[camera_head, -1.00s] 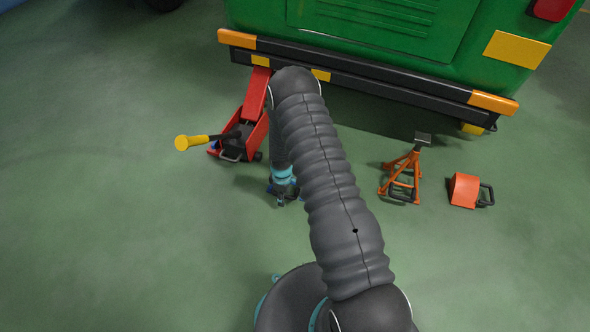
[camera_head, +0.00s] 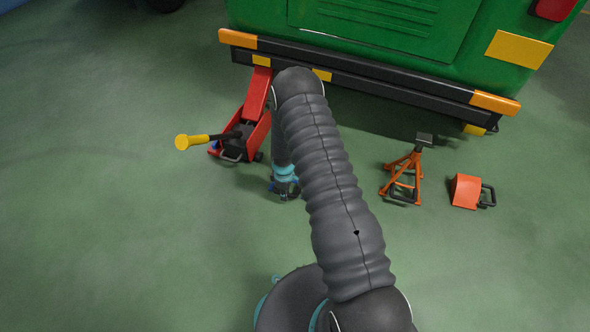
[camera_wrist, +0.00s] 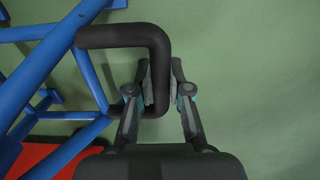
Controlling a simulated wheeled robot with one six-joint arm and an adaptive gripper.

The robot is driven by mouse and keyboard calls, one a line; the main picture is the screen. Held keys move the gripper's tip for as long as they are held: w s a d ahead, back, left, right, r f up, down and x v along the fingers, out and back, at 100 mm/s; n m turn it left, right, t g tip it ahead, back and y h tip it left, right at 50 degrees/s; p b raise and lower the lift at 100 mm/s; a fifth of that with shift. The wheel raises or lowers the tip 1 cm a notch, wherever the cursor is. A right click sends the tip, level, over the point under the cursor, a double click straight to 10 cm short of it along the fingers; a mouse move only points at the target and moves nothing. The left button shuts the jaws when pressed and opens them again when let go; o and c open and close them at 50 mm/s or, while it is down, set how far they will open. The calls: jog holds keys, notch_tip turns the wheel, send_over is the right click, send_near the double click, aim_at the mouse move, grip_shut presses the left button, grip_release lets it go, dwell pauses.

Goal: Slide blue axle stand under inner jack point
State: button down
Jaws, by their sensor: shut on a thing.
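The blue axle stand (camera_wrist: 48,62) fills the left of the wrist view, its blue tubes running diagonally. Its black loop handle (camera_wrist: 112,35) sticks out to the right. My gripper (camera_wrist: 160,82) is shut on the upright bar of that handle. In the head view my gripper (camera_head: 285,188) is low near the floor, in front of the green vehicle (camera_head: 400,30). There the stand is almost wholly hidden behind my arm, with only bits of blue by the gripper. The inner jack point cannot be made out.
A red floor jack (camera_head: 258,100) with a yellow-ended handle (camera_head: 188,141) stands left of my gripper, reaching under the black bumper (camera_head: 390,84). An orange axle stand (camera_head: 405,175) and an orange wheel chock (camera_head: 466,191) are to the right. The front floor is clear.

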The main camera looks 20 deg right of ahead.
jog(key=shift+w+d+b, duration=0.65)
jog(key=shift+w+d, duration=0.1)
jog(key=shift+w, duration=0.3)
jog(key=shift+w+d+b, duration=0.65)
jog(key=shift+w+d, duration=0.1)
jog(key=shift+w, duration=0.3)
jog(key=shift+w+d+b, duration=0.65)
jog(key=shift+w+d, duration=0.1)
jog(key=shift+w, duration=0.3)
jog(key=shift+w+d+r+b, duration=0.1)
jog(key=shift+w+d+b, duration=0.1)
jog(key=shift+w+d, duration=0.35)
jog(key=shift+w+d+b, duration=0.15)
jog(key=shift+w+d, duration=0.2)
jog(key=shift+w, duration=0.3)
jog(key=shift+w+d, duration=0.9)
jog(key=shift+w, duration=0.3)
jog(key=shift+w+d, duration=0.85)
jog(key=shift+w, duration=0.4)
jog(key=shift+w+d, duration=0.9)
jog(key=shift+w, duration=0.3)
jog(key=shift+w+d+r, duration=0.1)
jog(key=shift+w+d, duration=0.6)
jog(key=shift+w, duration=0.3)
jog(key=shift+w+d, duration=0.7)
jog(key=shift+w, duration=0.25)
jog(key=shift+w+d, duration=0.5)
jog(key=shift+w, duration=0.2)
